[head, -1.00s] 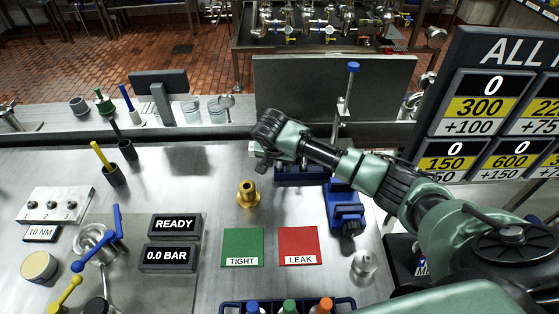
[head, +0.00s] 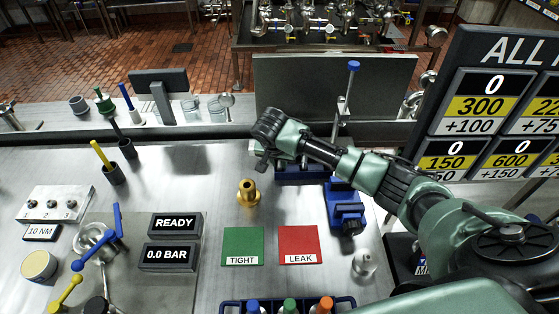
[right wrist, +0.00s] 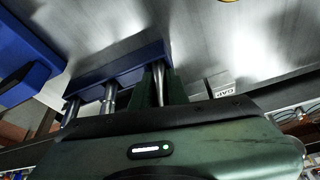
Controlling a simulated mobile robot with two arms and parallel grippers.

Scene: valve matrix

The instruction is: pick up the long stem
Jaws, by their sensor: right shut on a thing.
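My right gripper (right wrist: 160,88) is shut on a metal stem (right wrist: 158,78) in the right wrist view. The stem is a slim grey rod at the end of a blue rack (right wrist: 120,72), and its far end meets the rack. Two other metal stems, one at the left (right wrist: 73,110) and one in the middle (right wrist: 109,97), stand in the same rack. In the head view the blue rack (head: 305,177) is partly hidden behind my right wrist and gripper (head: 264,160). I cannot tell the held stem's full length. My left gripper is out of view.
A brass fitting (head: 248,192) stands left of the rack. A blue vise (head: 345,208) is close on the right. Green TIGHT (head: 243,243) and red LEAK (head: 299,243) pads lie in front. A dark panel (head: 400,85) stands behind.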

